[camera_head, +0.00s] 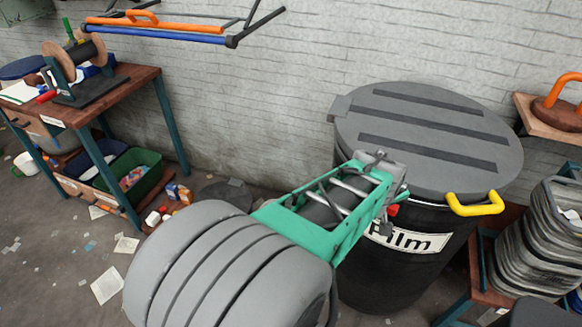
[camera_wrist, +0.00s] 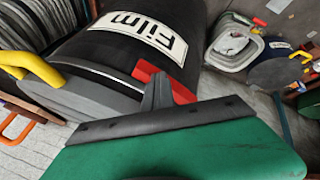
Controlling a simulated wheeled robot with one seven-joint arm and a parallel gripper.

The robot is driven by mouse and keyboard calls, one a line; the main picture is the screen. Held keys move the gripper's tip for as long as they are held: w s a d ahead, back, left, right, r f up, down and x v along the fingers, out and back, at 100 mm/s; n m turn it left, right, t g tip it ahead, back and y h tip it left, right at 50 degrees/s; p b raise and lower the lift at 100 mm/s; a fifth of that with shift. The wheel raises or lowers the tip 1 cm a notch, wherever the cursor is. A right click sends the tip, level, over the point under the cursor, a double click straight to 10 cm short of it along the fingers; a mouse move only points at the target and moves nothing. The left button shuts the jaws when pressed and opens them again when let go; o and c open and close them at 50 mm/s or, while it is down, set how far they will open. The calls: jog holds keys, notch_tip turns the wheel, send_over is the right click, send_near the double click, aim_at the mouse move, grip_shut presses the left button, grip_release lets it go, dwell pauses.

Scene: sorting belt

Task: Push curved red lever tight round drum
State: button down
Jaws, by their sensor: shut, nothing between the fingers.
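The black drum (camera_head: 375,280) stands upright against the wall, with a white "Film" label (camera_head: 410,241) on its side. Its grey lid (camera_head: 432,175) is on top. The red lever (camera_head: 393,210) is mostly hidden behind my gripper in the head view. In the wrist view the lever (camera_wrist: 183,92) shows on both sides of a grey finger, beside the drum's rim. My gripper (camera_wrist: 157,92) is shut and empty, directly in front of the lever. I cannot tell whether they touch, or how wide any gap between lever and drum is.
A yellow handle (camera_head: 474,204) juts from the lid's right edge. A stack of grey rings (camera_head: 545,240) stands close on the right. A wooden workbench (camera_head: 110,95) is at the left. Scraps litter the floor between bench and drum.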

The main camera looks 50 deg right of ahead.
jog(key=s+a+f+p+v, duration=0.1)
jog(key=s+v, duration=0.1)
jog(key=v, duration=1)
jog(key=shift+a+r+p, duration=0.25)
jog(key=shift+a+p, duration=0.05)
jog(key=shift+a, duration=0.2)
